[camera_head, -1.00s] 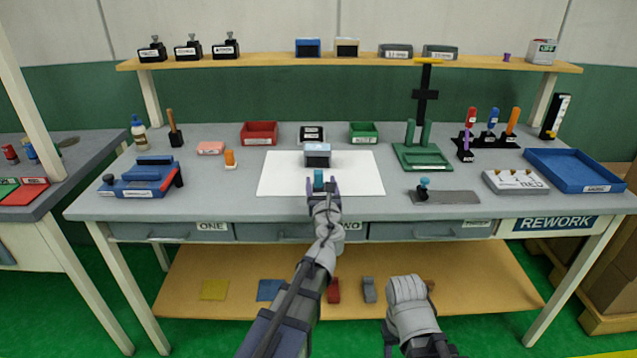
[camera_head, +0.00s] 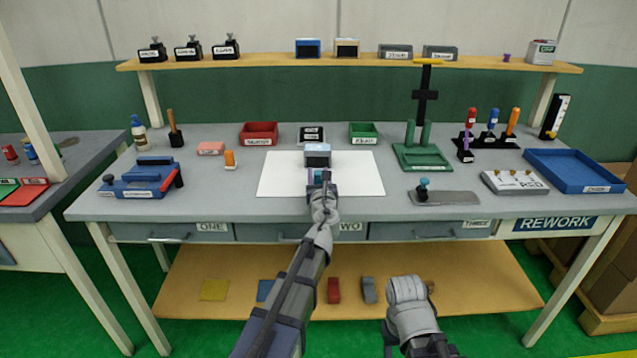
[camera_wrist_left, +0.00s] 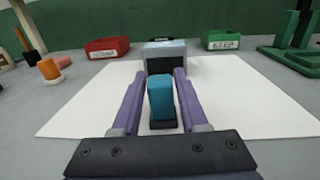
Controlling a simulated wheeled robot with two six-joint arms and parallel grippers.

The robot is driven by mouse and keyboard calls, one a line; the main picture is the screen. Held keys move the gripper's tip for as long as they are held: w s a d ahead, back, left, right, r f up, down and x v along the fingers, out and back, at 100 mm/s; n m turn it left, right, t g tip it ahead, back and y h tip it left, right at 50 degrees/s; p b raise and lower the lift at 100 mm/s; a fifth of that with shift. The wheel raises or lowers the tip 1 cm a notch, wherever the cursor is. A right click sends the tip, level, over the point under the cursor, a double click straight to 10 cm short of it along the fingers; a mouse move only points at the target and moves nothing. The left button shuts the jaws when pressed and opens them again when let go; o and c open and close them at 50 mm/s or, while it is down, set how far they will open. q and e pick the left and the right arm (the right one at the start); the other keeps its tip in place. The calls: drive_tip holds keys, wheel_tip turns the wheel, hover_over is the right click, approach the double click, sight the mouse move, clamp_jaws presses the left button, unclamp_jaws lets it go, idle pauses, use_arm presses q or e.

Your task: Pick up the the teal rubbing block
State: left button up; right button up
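The teal rubbing block (camera_wrist_left: 161,98) stands upright on a small dark foot at the near part of the white sheet (camera_wrist_left: 85,100). In the head view the block (camera_head: 318,176) shows only as a small teal patch at the front of my left gripper (camera_head: 322,186). In the left wrist view my left gripper (camera_wrist_left: 157,85) is open, with one purple finger on each side of the block. Gaps show between the fingers and the block near its foot. My right arm is folded low in front of the bench, and its fingers are not visible.
A grey-blue box with a dark front (camera_head: 317,155) stands on the sheet just behind the block. A red bin (camera_head: 259,134) and a green bin (camera_head: 363,133) stand farther back.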

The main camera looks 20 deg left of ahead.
sight(318, 172)
use_arm(q)
clamp_jaws()
drive_tip(key=shift+r, duration=0.1)
idle(0.3)
wheel_tip(318, 172, up, 10)
drive_tip(key=p, duration=1)
